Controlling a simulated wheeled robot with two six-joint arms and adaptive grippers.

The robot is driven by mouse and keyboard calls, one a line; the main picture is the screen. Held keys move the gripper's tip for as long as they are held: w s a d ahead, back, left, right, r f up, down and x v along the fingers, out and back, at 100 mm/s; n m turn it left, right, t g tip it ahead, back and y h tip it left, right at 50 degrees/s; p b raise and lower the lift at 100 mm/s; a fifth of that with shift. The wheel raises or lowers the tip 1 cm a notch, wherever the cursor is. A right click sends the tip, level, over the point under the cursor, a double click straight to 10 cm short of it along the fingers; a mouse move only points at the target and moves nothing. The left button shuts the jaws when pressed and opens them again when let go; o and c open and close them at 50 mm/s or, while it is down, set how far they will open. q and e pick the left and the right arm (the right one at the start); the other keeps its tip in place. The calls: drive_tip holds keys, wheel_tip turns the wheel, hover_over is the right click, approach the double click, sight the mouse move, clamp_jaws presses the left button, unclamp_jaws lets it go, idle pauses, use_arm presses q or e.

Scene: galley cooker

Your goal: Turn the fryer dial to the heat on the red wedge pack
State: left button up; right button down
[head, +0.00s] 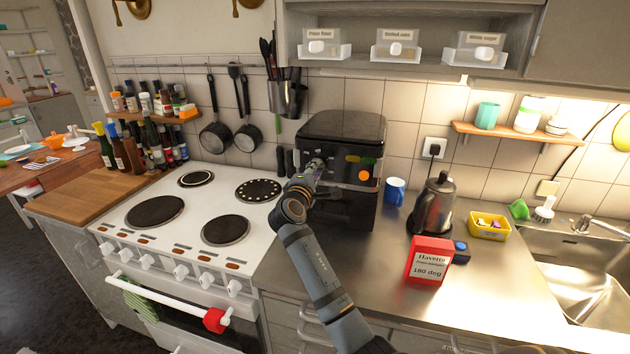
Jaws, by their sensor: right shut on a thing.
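The black fryer (342,128) stands on the counter against the tiled wall. Its front panel carries an orange round mark (364,175) and small green and yellow marks. My right gripper (318,168) is at the left part of that front, shut on the fryer dial, which the gripper and wrist hide. The dial's setting cannot be read. The red wedge pack (430,261) stands on the steel counter right of my arm; its white label reads "180 deg". My left gripper is not in view.
A white cooker (190,215) with several hotplates is to the left. A kettle (432,205), a blue mug (396,191) and a yellow tub (489,226) stand right of the fryer. The sink (585,270) is far right. Steel counter between my arm and the red pack is clear.

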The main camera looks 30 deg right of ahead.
drive_tip(key=shift+f+m+b, duration=0.15)
drive_tip(key=shift+m+b, duration=1.55)
drive_tip(key=shift+m, duration=0.15)
drive_tip(key=shift+f+m+b, duration=0.1)
drive_tip(key=shift+m+b, duration=1.6)
drive_tip(key=shift+m, duration=0.15)
drive_tip(key=c, duration=1.2)
unclamp_jaws()
drive_tip(key=shift+a, duration=0.1)
drive_tip(key=v, duration=0.7)
drive_tip(key=shift+s+a, duration=0.1)
drive_tip(key=shift+a, duration=0.1)
